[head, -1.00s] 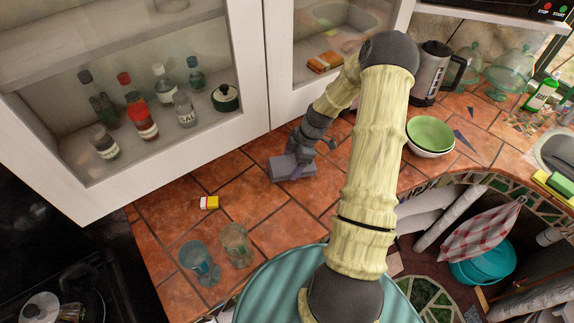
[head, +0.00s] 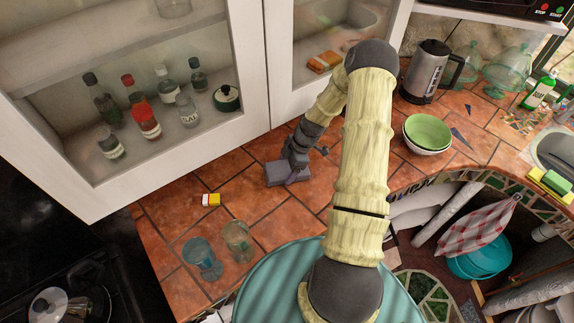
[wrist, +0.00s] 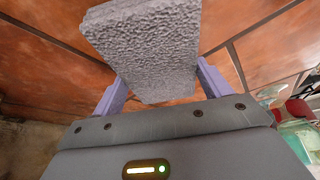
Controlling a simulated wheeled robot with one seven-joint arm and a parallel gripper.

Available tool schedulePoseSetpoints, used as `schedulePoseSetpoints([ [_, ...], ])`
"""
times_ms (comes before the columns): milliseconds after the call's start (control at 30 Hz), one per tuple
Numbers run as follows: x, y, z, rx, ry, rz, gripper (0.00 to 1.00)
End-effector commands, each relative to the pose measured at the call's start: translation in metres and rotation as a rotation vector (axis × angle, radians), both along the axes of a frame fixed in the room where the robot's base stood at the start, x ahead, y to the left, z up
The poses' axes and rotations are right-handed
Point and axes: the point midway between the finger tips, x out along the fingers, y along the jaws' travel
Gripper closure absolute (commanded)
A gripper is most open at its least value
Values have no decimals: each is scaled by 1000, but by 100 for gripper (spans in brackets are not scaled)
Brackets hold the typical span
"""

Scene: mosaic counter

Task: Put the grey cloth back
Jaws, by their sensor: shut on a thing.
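The grey cloth (wrist: 150,45) is a thick, rough-textured block between the two purple fingers of my gripper (wrist: 163,82) in the wrist view. My gripper is shut on it. In the head view the grey cloth (head: 274,174) shows at the end of my gripper (head: 290,171), low over the terracotta counter in front of the white cabinet. I cannot tell whether the cloth touches the tiles. Part of the cloth is hidden by my gripper.
The cabinet (head: 245,60) rises behind. Stacked bowls (head: 427,132) and a kettle (head: 428,72) are to the right. Tiles around the cloth are mostly clear.

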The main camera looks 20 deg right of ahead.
Motion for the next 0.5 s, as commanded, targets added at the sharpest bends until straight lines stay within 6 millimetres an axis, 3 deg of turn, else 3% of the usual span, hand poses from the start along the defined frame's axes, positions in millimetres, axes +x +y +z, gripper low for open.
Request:
schedulePoseSetpoints([
  [200,0,0,-4,1,0,-1,45],
  [233,0,0,-3,1,0,-1,19],
  [300,0,0,-2,1,0,-1,6],
  [333,0,0,-2,1,0,-1,2],
  [500,0,0,-2,1,0,0,2],
])
